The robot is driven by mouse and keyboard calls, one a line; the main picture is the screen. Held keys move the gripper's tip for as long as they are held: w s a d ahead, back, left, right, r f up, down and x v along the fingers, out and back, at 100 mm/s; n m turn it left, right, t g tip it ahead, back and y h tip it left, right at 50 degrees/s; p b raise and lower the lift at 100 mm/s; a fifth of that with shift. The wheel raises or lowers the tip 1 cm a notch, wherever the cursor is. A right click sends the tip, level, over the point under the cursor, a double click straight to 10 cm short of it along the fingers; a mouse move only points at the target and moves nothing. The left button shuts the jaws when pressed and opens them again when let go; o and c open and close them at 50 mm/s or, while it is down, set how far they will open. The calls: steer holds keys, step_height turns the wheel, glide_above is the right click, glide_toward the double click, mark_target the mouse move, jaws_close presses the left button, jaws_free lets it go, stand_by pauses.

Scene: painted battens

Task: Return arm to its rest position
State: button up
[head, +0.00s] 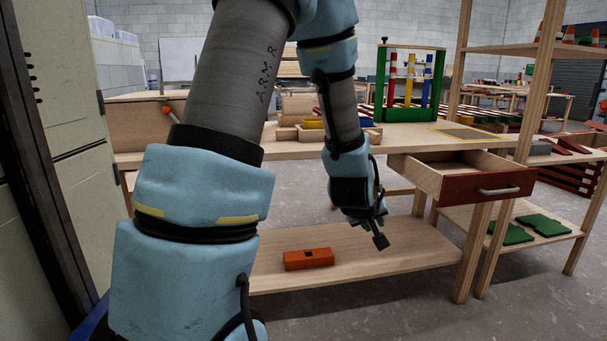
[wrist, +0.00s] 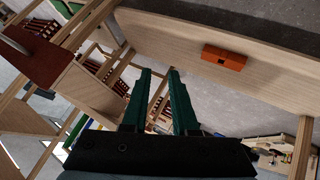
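My arm (head: 215,90) reaches forward and down across the head view. My gripper (head: 380,238) hangs in front of the workbench, below the tabletop and to the left of the open drawer. In the wrist view, the two dark green fingers of my gripper (wrist: 159,72) stand apart with a gap between them, and nothing is held there. An orange block (head: 308,260) with a dark square hole lies on the lower shelf (head: 400,250), left of my gripper and apart from it. The block also shows in the wrist view (wrist: 224,57).
A red-fronted drawer (head: 490,187) stands open at the right of the workbench. A green frame (head: 408,85) with coloured posts and several wooden trays sit on the tabletop (head: 420,137). Green pads (head: 543,225) lie on a low shelf at right. A tall cabinet (head: 65,130) stands close at left.

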steer(key=s+a+r+m+g+y, duration=0.1)
steer(key=s+a+g, duration=0.1)
steer(key=s+a, duration=0.35)
steer(key=s+a+g+y, duration=0.2)
steer(key=a, duration=0.7)
steer(key=s+a+r+m+g+y, duration=0.15)
steer(key=s+a, duration=0.25)
steer(key=a, duration=0.4)
step_height(320, 180, up, 23)
steer(key=g+p, duration=0.1)
steer(key=p, duration=2.2)
steer(key=shift+s+a+p, duration=0.3)
steer(key=shift+s, duration=0.15)
steer(key=shift+f, duration=0.15)
